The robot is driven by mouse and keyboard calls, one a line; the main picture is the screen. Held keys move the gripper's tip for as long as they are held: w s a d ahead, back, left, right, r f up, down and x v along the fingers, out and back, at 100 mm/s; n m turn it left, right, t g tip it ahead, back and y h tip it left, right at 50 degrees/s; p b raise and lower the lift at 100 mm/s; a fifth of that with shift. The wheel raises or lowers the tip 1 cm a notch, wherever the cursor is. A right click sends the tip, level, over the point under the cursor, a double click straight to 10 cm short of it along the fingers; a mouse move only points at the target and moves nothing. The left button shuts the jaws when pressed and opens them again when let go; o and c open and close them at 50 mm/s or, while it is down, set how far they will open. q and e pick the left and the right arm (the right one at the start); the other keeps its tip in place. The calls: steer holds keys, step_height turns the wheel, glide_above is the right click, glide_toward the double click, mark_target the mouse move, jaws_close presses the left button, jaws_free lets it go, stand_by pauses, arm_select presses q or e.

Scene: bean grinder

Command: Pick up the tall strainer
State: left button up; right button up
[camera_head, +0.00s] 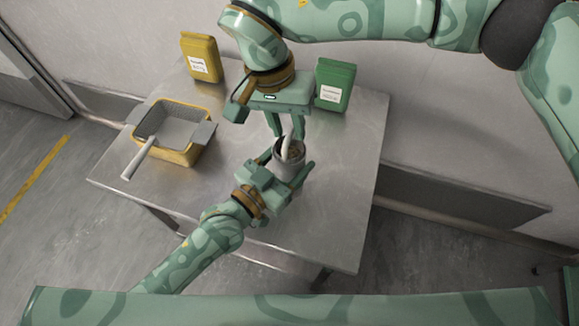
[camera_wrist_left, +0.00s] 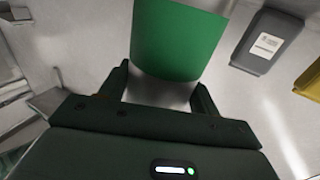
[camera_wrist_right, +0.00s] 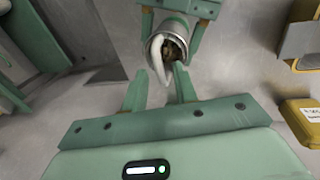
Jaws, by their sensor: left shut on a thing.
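A grey mesh strainer (camera_head: 175,126) with a long pale handle (camera_head: 138,161) rests in a yellow box at the table's left. I cannot tell whether it is the tall strainer. My left gripper (camera_head: 294,178) is shut on a round metal-rimmed container (camera_head: 291,168). The container looks green in the left wrist view (camera_wrist_left: 178,38). It holds brown contents and a curved white piece (camera_wrist_right: 158,58) leaning over its rim. My right gripper (camera_head: 286,134) is above the container, with its fingers apart. In the right wrist view (camera_wrist_right: 160,82), the white piece's end is near the gap between them.
The yellow box (camera_head: 180,156) stands on the metal table (camera_head: 235,205). A yellow labelled pack (camera_head: 201,57) and a green labelled pack (camera_head: 334,84) stand along the back edge. The table is clear between the box and my left gripper.

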steer(key=shift+d+f, duration=0.25)
steer(key=shift+f, duration=1)
jaws_close()
stand_by(0.4)
